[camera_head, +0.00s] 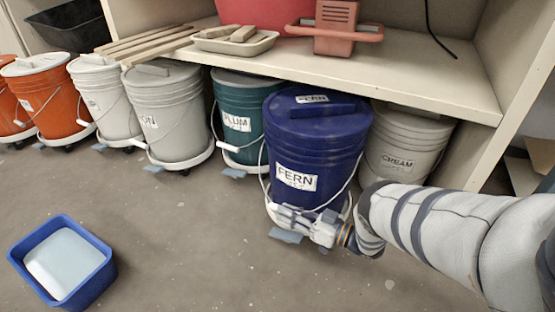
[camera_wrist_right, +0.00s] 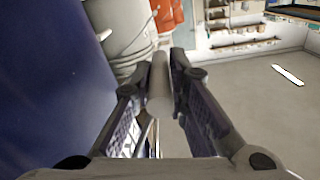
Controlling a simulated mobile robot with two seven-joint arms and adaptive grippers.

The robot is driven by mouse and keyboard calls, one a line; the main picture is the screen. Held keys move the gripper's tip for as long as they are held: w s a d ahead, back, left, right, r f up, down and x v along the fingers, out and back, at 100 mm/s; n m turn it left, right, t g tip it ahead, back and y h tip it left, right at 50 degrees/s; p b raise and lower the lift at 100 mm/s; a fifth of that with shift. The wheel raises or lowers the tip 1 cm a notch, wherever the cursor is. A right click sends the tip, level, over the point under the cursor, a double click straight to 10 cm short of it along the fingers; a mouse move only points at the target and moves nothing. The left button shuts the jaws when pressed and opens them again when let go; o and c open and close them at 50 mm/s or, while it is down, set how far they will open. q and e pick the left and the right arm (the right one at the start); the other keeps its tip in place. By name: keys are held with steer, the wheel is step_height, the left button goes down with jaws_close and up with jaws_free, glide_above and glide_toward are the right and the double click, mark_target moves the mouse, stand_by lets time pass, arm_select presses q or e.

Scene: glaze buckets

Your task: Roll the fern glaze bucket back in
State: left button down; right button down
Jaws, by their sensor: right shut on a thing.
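The fern glaze bucket (camera_head: 312,140) is dark blue with a blue lid and a white FERN label. It stands upright on a white-rimmed dolly, its lid in front of the shelf edge and farther out than the buckets beside it. A grey-blue tab (camera_head: 286,236) shows at the dolly's front. My right gripper (camera_head: 284,214) is low at the bucket's front, shut on the pale grip of its wire handle. In the wrist view the pale grip (camera_wrist_right: 160,92) lies between the fingers, with the blue bucket wall (camera_wrist_right: 50,80) at left. My left gripper is out of view.
The plum bucket (camera_head: 240,100) stands left of the fern bucket and the cream bucket (camera_head: 405,140) stands right, under the shelf (camera_head: 400,75). More buckets line the left. A blue tub (camera_head: 102,275) sits on the floor at front left. The floor between is clear.

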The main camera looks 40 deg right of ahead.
steer(key=shift+w+d, duration=0.1)
steer(key=shift+d, duration=0.55)
steer(key=c, duration=1.6)
jaws_free()
steer(key=shift+d+f, duration=0.1)
steer(key=shift+o, duration=0.2)
steer(key=shift+w, duration=0.1)
steer(key=v, duration=1.2)
